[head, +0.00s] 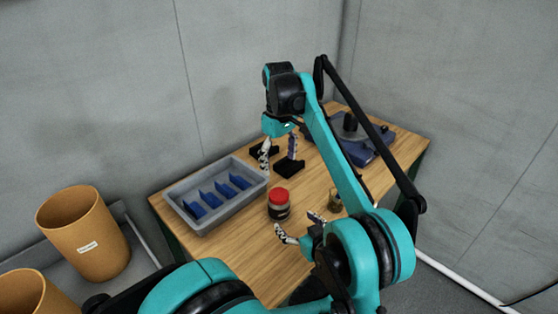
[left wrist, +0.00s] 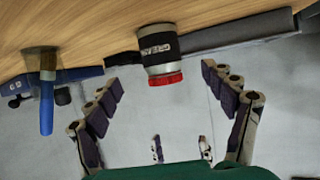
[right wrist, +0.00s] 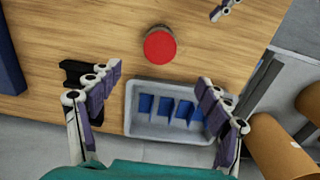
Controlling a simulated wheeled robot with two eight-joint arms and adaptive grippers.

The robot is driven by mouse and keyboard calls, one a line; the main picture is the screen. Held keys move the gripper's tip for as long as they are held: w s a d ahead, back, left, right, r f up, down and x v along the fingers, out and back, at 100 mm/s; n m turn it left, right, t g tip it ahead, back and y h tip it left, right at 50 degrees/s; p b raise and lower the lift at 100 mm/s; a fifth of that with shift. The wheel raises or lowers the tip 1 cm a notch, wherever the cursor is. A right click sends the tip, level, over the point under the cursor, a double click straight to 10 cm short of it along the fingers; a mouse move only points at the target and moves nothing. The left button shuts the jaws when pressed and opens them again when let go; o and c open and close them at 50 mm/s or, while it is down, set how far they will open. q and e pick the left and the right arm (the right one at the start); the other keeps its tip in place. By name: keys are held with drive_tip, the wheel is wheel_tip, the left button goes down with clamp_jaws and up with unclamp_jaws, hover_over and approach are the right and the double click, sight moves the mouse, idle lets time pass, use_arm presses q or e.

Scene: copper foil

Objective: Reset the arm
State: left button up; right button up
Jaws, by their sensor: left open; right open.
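My left gripper (head: 299,226) is open and empty, low at the table's near side. It also shows in the left wrist view (left wrist: 161,80). My right gripper (head: 278,150) is open and empty above the far part of the table. It also shows in the right wrist view (right wrist: 158,77). The jar with a red lid (head: 279,205) stands on the wooden table (head: 240,260), in front of my left gripper and apart from its fingers. In the left wrist view, the jar (left wrist: 158,52) has a dark label and appears upside down.
A grey tray (head: 183,224) with blue dividers lies left of the jar. A small glass (head: 335,200) stands right of my left gripper. A black holder (head: 290,168) and a blue device (head: 357,151) are farther back. Brown bins (head: 85,235) stand off the table's left side.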

idle(0.4)
use_arm(q)
drive_tip(key=shift+a, duration=0.45)
drive_tip(key=s+a+r+m+g+h, duration=0.1)
drive_tip(key=s+a+g, duration=0.15)
drive_tip(key=a, duration=0.55)
drive_tip(key=s+a+r+m+g+h, duration=0.15)
drive_tip(key=s+a, duration=0.25)
drive_tip(key=a, duration=0.4)
use_arm(e)
drive_tip(key=s+d+r+m+t, duration=0.1)
drive_tip(key=s+d+m+t, duration=0.25)
drive_tip(key=s+d, duration=0.8)
use_arm(q)
drive_tip(key=s+a+m+g+h, duration=0.1)
drive_tip(key=s+a, duration=0.4)
drive_tip(key=s, duration=0.7)
drive_tip(key=shift+s+a+f+m+h, duration=0.25)
drive_tip(key=shift+s+a+m+h, duration=0.15)
drive_tip(key=shift+m+h, duration=0.55)
use_arm(e)
drive_tip(key=s+d+f+m+t, duration=0.1)
drive_tip(key=s+d+f+m, duration=0.1)
drive_tip(key=s+f, duration=0.5)
drive_tip(key=s+d+f+m+t, duration=0.2)
drive_tip(key=s+f, duration=0.5)
drive_tip(key=s, duration=0.4)
drive_tip(key=shift+s+d+m, duration=0.15)
drive_tip(key=shift+d+m, duration=0.6)
drive_tip(key=shift+d, duration=0.4)
